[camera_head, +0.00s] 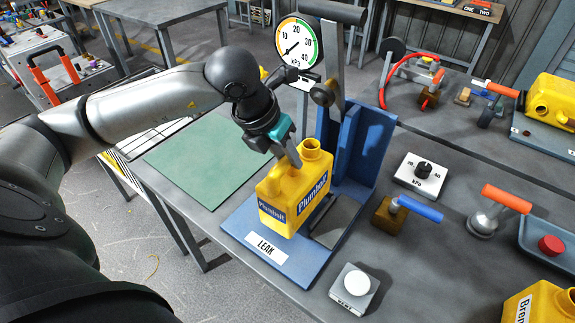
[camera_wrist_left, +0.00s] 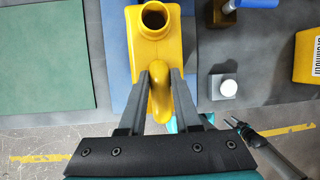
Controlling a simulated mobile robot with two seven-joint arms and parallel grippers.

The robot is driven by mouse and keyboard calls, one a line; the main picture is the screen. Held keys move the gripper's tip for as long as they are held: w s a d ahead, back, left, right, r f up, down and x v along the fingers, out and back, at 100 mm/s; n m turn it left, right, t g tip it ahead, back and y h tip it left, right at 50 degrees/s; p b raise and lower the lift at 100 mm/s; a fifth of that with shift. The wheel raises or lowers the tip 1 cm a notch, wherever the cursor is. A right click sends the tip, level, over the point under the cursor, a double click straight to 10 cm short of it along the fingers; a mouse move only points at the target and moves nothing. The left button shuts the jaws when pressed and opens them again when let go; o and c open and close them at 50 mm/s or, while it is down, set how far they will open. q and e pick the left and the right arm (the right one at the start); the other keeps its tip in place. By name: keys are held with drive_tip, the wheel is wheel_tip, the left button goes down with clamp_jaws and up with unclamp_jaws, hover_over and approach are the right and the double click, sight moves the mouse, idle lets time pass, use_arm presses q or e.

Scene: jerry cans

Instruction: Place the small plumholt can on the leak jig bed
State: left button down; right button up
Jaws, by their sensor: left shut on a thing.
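The small yellow Plumholt can (camera_head: 285,213) is upright over the blue leak jig bed (camera_head: 246,222), beside the jig's upright blue plate. Its base looks at or just above the bed; I cannot tell whether it touches. My left gripper (camera_head: 292,158) is shut on the can's handle from above. In the left wrist view, my left gripper's fingers (camera_wrist_left: 159,88) pinch the handle of the can (camera_wrist_left: 152,48), with the open spout beyond. What looks like my right gripper (camera_wrist_left: 236,123) shows small at the lower right of that view; its jaws are unclear.
A green mat (camera_head: 195,160) lies left of the jig. A white push button (camera_head: 356,283) stands near the bed's right front corner. A blue-handled valve (camera_head: 400,208) and a knob box (camera_head: 422,174) stand to the right. A pressure gauge (camera_head: 298,43) rises behind.

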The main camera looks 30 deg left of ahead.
sight(288, 177)
use_arm(q)
drive_tip(key=shift+w+f, duration=0.1)
drive_tip(key=shift+f, duration=1.65)
drive_tip(key=shift+f+b, duration=0.15)
drive_tip(key=shift+b, duration=0.15)
drive_tip(key=c, duration=0.6)
unclamp_jaws()
drive_tip(key=p+v, duration=0.1)
drive_tip(key=v, duration=1.1)
drive_tip(key=shift+w, duration=0.1)
